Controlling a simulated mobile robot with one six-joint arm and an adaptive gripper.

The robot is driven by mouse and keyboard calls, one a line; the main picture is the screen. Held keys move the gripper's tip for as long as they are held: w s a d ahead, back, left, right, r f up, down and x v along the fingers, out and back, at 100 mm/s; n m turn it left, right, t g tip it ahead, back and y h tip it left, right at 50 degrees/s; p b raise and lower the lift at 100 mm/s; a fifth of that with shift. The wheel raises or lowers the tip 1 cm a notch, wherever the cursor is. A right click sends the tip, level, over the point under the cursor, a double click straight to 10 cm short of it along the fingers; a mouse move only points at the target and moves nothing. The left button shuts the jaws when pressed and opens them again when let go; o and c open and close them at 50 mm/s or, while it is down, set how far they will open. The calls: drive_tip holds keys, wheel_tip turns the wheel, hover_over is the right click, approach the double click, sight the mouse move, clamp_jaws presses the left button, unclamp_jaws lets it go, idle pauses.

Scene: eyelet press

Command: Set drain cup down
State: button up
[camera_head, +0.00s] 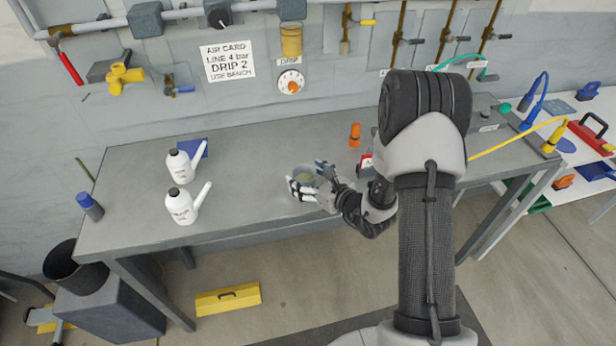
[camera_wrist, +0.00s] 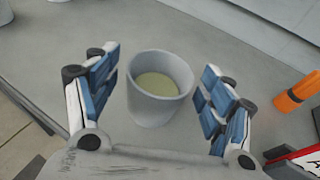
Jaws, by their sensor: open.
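The drain cup (camera_wrist: 158,110) is a grey-white cup with a pale yellowish liquid inside, upright between my gripper's fingers in the wrist view. In the head view the cup (camera_head: 304,172) is at the front middle of the grey bench (camera_head: 240,176). It appears to stand on the bench top. My gripper (camera_wrist: 158,100) is open around it, with blue-padded fingers on both sides and a visible gap at each side. In the head view my gripper (camera_head: 308,182) reaches in from the right, and its fingers hide part of the cup's lower side.
Two white spouted bottles (camera_head: 182,207) (camera_head: 180,166) stand left on the bench, beside a blue piece (camera_head: 194,149). An orange item (camera_head: 355,134) stands behind the cup to the right. A blue-capped bottle (camera_head: 88,203) is at the left end. Bench between bottles and cup is clear.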

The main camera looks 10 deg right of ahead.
drive_tip(key=r+p+v, duration=0.1)
drive_tip(key=p+v, duration=0.1)
drive_tip(key=v, duration=1)
drive_tip(key=s+a+r+n+g+y, duration=0.4)
drive_tip(key=a+r+n+y, duration=0.2)
drive_tip(key=a+r+n, duration=0.4)
drive_tip(key=s+a+r+n+g, duration=0.5)
drive_tip(key=s+a+n+g, duration=0.3)
drive_tip(key=s, duration=0.3)
drive_tip(key=s+d+r+n+h, duration=0.1)
drive_tip(key=s+d+n+h, duration=0.3)
drive_tip(key=s+n+h, duration=0.3)
drive_tip(key=s+d+r+n+t+h, duration=0.2)
drive_tip(key=d+r+n+t+h, duration=0.1)
drive_tip(key=d, duration=0.5)
drive_tip(key=r+n+h, duration=0.1)
drive_tip(key=n+h, duration=0.1)
drive_tip(key=n, duration=0.1)
drive_tip(key=shift+s+d+r, duration=0.2)
drive_tip(key=shift+d+r, duration=0.15)
